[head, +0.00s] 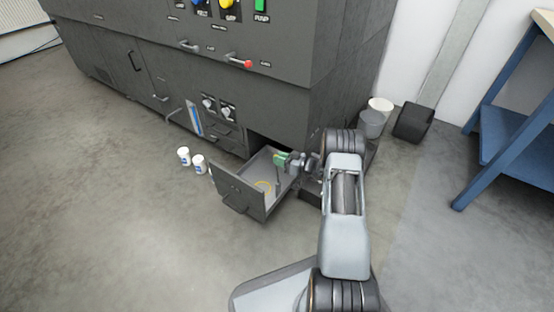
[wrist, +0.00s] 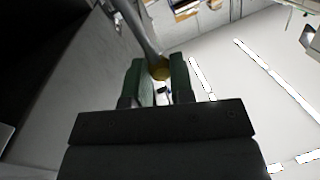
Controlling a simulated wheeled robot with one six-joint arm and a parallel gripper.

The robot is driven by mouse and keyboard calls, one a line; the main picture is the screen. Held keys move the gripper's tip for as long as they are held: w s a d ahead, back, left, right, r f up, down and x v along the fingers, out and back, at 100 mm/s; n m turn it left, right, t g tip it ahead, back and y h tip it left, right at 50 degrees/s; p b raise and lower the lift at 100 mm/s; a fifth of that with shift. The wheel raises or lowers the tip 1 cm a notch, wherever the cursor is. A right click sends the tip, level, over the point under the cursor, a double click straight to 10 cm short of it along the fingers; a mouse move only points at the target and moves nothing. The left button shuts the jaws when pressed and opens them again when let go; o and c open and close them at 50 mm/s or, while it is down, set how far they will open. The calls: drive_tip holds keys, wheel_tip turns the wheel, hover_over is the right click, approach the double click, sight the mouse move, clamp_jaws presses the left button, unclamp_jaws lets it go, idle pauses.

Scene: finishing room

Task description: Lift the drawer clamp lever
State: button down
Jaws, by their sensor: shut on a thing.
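The drawer (head: 240,192) stands pulled out at the bottom of the dark grey cabinet. My gripper (head: 283,160) is over the open drawer, its green fingers showing in the head view. In the wrist view the two green fingers (wrist: 160,82) are closed on the clamp lever (wrist: 143,35), a grey rod with a dull yellow end (wrist: 160,71) between them. In the head view a thin dark part of the lever (head: 278,184) shows below the fingers, inside the drawer. The lever's base is hard to make out.
A grey bin (head: 371,124) and a black box (head: 413,122) are behind my arm. A blue bench (head: 505,130) stands at the right. The floor at front left is clear.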

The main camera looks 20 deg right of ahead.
drive_tip(key=shift+d, duration=0.1)
drive_tip(key=c, duration=1.2)
unclamp_jaws()
drive_tip(key=shift+s, duration=0.1)
drive_tip(key=shift+o, duration=1.1)
drive_tip(key=p+v, duration=0.4)
drive_tip(key=v, duration=0.9)
drive_tip(key=shift+s+d, duration=0.2)
